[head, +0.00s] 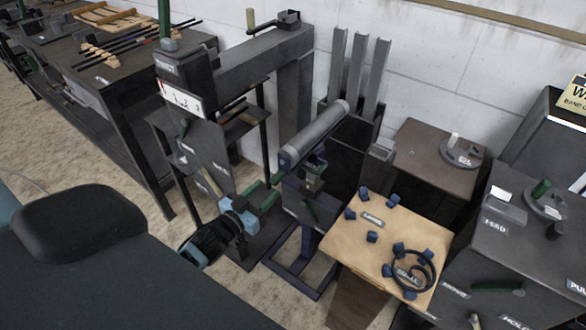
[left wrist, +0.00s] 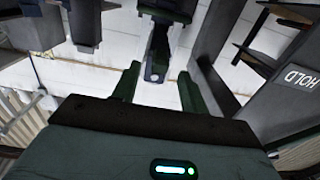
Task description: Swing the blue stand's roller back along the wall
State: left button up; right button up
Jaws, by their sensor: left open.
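The blue stand (head: 294,258) is on the floor, its dark blue frame below a long grey roller (head: 318,133). The roller slopes from a blue end at lower left up toward the wall at upper right. A bracket (head: 313,172) sits just below the roller. My left gripper (head: 270,193) is at the stand's left, with green fingers apart and nothing visibly held. In the left wrist view, the green fingers (left wrist: 158,88) are spread, and a dark blue part shows beyond and between them. Whether it touches them is unclear. My right gripper is not in view.
A wooden-topped table (head: 345,255) with several blue pieces and a black ring stands right of the stand. A dark gate frame with a thick beam (head: 250,58) is behind my gripper. Upright grey channels (head: 356,68) stand by the white wall. Dark cabinets fill the right.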

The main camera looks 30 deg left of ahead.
aim_at(283, 172)
pick_arm(q)
jog(key=shift+w, duration=0.2)
jog(key=shift+w+d, duration=0.15)
jog(key=shift+w, duration=1.75)
jog(key=shift+w+d, duration=0.15)
jog(key=shift+w, duration=1.7)
grip_shut()
